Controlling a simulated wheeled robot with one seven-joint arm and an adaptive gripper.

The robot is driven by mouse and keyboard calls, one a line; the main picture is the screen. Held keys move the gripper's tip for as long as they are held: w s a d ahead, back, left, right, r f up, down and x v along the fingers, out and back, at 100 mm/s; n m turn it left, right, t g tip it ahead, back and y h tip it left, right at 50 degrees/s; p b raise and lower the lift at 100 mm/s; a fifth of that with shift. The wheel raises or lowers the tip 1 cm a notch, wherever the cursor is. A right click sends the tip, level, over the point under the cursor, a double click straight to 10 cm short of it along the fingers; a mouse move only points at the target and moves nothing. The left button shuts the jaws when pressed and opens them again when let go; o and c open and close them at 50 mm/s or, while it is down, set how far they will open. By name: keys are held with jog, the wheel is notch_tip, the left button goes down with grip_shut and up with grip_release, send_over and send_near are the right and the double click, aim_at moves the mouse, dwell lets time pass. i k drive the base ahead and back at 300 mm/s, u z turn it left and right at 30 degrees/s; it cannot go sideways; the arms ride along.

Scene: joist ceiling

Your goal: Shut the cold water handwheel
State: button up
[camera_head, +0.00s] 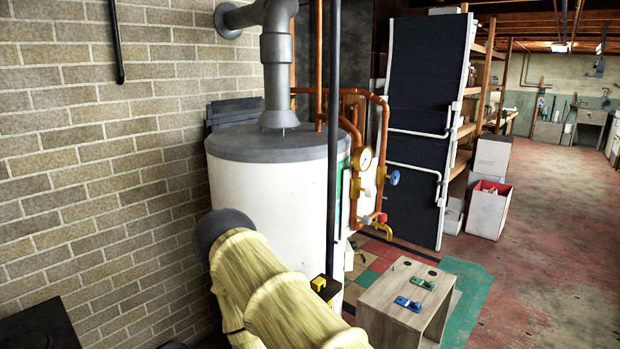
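A blue handwheel (394,177) sits on the copper pipework at the right of the white water heater (265,190), just right of a round gauge (362,158). It is most likely the cold water one, and its setting cannot be read. A small red handle (382,217) sits lower on the pipes. My arm, in a pale yellow sleeve, fills the bottom centre in front of the heater. My gripper does not show.
A dark vertical pole (333,120) stands before the heater. A low wooden box (405,296) bears a blue and a green item. A black folded panel (418,120) and shelves stand behind. A brick wall (80,150) closes the left. Red floor (540,270) is open at right.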

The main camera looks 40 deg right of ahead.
aim_at(394, 176)
jog(key=u, duration=1.1)
jog(key=k, duration=0.9)
jog(key=z, duration=1.45)
jog(key=i, duration=0.5)
jog(key=z, duration=0.1)
